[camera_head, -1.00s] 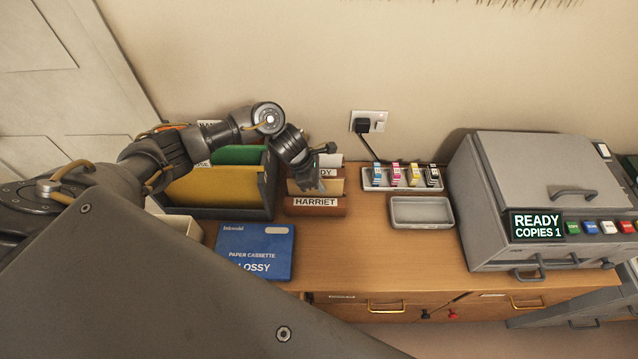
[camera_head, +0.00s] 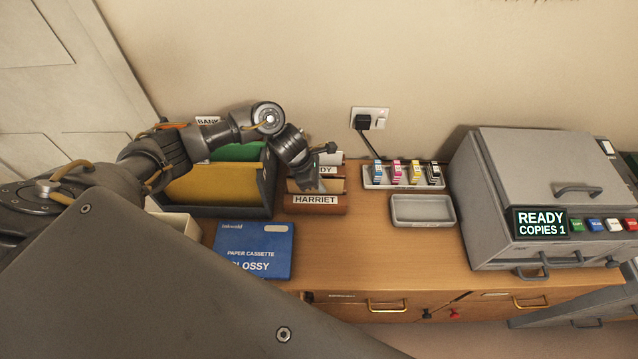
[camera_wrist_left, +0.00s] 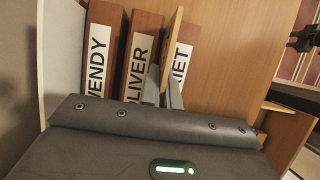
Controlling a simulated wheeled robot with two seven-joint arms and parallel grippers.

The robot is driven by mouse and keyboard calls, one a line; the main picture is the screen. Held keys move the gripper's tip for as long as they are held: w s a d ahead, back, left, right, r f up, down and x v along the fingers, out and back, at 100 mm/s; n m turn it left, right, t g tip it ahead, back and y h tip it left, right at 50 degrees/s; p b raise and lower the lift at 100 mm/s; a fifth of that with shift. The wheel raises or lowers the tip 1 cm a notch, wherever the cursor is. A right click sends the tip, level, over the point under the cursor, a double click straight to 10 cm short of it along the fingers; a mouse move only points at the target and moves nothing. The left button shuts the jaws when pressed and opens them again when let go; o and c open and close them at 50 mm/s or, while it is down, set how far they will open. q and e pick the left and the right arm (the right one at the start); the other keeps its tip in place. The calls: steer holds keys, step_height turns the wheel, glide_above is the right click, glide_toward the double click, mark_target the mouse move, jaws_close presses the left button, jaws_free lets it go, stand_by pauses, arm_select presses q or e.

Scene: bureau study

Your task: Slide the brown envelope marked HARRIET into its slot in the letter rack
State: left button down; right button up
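The letter rack is brown, with labelled slots WENDY, OLIVER and HARRIET. Its front HARRIET panel (camera_head: 316,209) faces me, and its OLIVER divider (camera_wrist_left: 137,60) shows in the left wrist view. My left gripper (camera_wrist_left: 164,88) is shut on the thin tan envelope (camera_wrist_left: 172,45), seen nearly edge-on between the OLIVER and HARRIET panels. In the head view the envelope (camera_head: 333,185) shows just above the HARRIET panel, its lower part hidden. The left gripper (camera_head: 308,185) is over the rack, its fingertips largely hidden. I cannot tell how deep the envelope sits. My right gripper is not seen.
A dark file holder with yellow and green folders (camera_head: 215,185) stands close left of the rack. A blue paper cassette box (camera_head: 254,250) lies in front. An ink cartridge tray (camera_head: 403,186), an empty grey tray (camera_head: 422,210) and a copier (camera_head: 540,190) are to the right.

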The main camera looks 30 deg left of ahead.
arm_select(q)
steer(key=shift+f, duration=0.25)
steer(key=c, duration=1.6)
jaws_free()
steer(key=shift+o, duration=0.2)
steer(key=shift+r, duration=0.1)
steer(key=b+v, duration=0.2)
steer(key=v, duration=0.7)
steer(key=shift+r, duration=0.2)
steer(key=shift+s+a+r, duration=0.1)
steer(key=shift+a+r, duration=0.2)
steer(key=shift+r, duration=0.3)
